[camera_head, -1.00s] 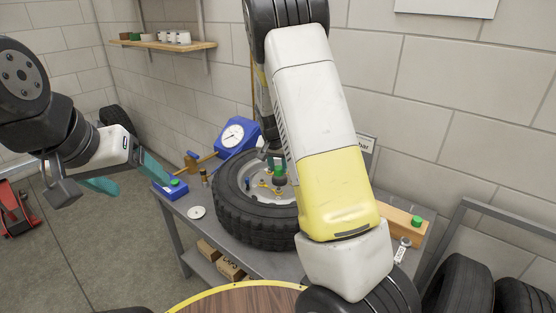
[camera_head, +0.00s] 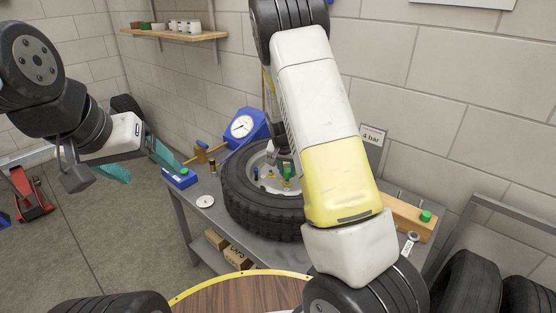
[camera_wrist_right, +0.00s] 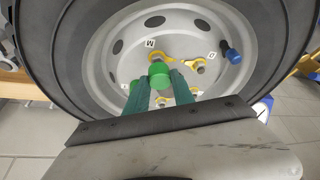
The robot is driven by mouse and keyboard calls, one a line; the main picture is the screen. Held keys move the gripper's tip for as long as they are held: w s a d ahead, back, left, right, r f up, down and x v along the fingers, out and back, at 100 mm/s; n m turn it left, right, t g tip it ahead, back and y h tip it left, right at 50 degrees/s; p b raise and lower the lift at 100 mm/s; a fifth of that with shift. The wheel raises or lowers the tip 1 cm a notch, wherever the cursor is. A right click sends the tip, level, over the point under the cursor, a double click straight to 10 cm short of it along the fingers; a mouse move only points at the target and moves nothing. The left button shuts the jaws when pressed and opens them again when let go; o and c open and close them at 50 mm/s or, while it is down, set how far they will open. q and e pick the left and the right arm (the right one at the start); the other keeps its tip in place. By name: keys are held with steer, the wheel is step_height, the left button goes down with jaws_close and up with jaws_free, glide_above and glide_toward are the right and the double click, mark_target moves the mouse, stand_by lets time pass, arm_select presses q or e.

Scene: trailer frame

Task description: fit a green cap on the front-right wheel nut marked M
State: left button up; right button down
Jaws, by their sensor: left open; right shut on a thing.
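The wheel (camera_head: 262,205) lies on the bench. In the right wrist view its silver rim (camera_wrist_right: 108,48) carries nuts with yellow pointers and an M label (camera_wrist_right: 150,43). My right gripper (camera_wrist_right: 160,88) is shut on a green cap (camera_wrist_right: 159,75), which also shows in the head view (camera_head: 287,170). The cap is right by the nut (camera_wrist_right: 162,57) next to the M and partly covers it; I cannot tell whether it is seated. My left gripper (camera_head: 145,160) is open and empty, left of the bench.
A blue cap (camera_wrist_right: 233,56) sits near another nut (camera_wrist_right: 201,66).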

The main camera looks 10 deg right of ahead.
steer(key=shift+f, duration=0.1)
steer(key=shift+f, duration=1.45)
steer(key=c, duration=0.5)
jaws_free()
steer(key=shift+r, duration=0.1)
steer(key=shift+r, duration=3.95)
